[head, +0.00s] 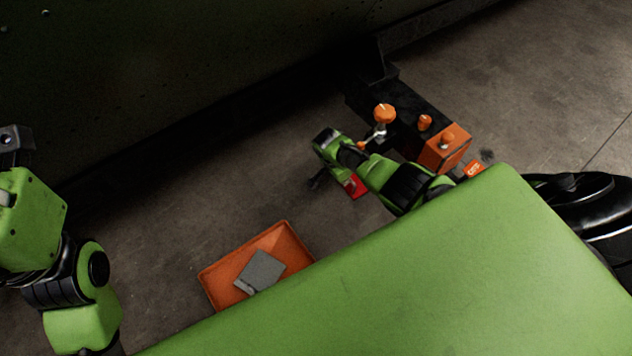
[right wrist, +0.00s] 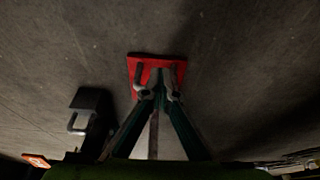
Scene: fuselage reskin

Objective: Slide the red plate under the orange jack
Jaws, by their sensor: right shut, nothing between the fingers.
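The red plate (head: 358,188) shows in the head view, partly hidden by my right arm. In the right wrist view the red plate (right wrist: 135,64) lies near the floor in front of my fingers. My right gripper (right wrist: 158,92) is shut and empty, its fingertips overlapping the plate's near part; I cannot tell whether they touch it. In the head view my right gripper (head: 317,182) points down, left of the plate. The orange jack (head: 447,151), with a dark long frame, stands right of the plate. My left arm shows at the left edge, its fingers not visible.
An orange tray (head: 213,284) holding a grey flat piece (head: 262,268) is on the floor at lower left. A dark wall or panel runs along the top. A small orange label (head: 475,168) lies beside the jack. Floor between tray and panel is free.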

